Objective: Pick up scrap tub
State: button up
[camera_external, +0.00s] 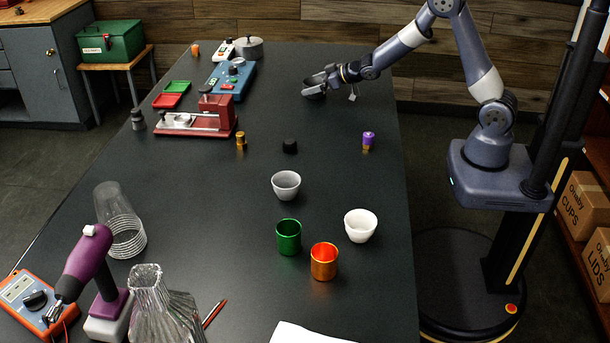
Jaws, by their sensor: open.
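No label that I can read marks one thing as the scrap tub. Open containers that could be it stand on the dark table (215,225): a grey tapered cup (286,186), a white tapered cup (360,226), a green cup (289,237) and an orange metallic cup (324,262). All four are upright and apart from each other. My gripper (307,88) is open above the far right part of the table, well behind these cups and touching none of them. Its fingers point left. I see nothing between them.
A red machine (205,116), a blue device (231,77) and red and green trays (168,100) are at the far left. Glassware (160,308) crowds the near left.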

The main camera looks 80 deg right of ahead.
jog(key=shift+c, duration=0.3)
jog(key=c, duration=1)
